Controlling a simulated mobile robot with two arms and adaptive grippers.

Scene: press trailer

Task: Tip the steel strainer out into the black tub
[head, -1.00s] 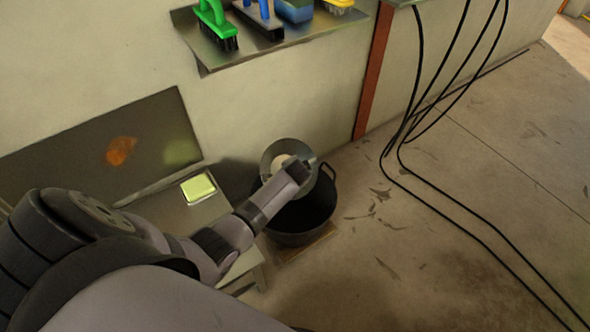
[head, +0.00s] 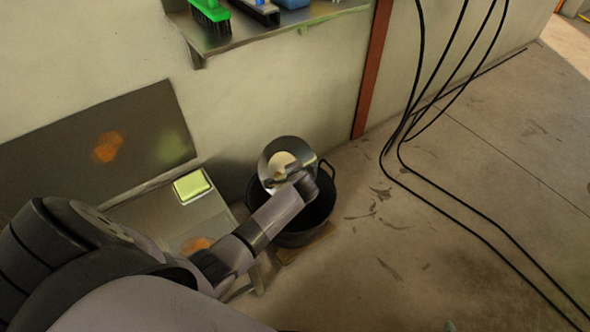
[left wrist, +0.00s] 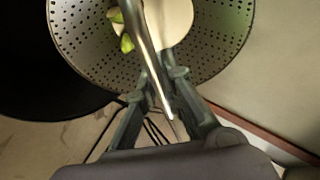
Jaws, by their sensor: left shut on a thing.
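The steel strainer (head: 267,160) hangs above the black tub in the head view, tilted so that its inside shows. My left gripper (head: 292,178) is shut on its handle. In the left wrist view the gripper (left wrist: 160,85) closes around the shiny handle, and the perforated bowl (left wrist: 85,40) fills the top. A pale round thing (left wrist: 168,22) and small green pieces (left wrist: 122,30) are in the bowl. The black tub (head: 318,215) stands on the floor beneath, partly hidden by my arm. My right gripper does not show.
A low metal bench (head: 150,215) against the wall carries a yellow-green sponge-like block (head: 192,186). A wall shelf (head: 235,38) above holds brushes. Black cables (head: 440,200) hang down and run over the floor at right. The floor right of the tub is otherwise clear.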

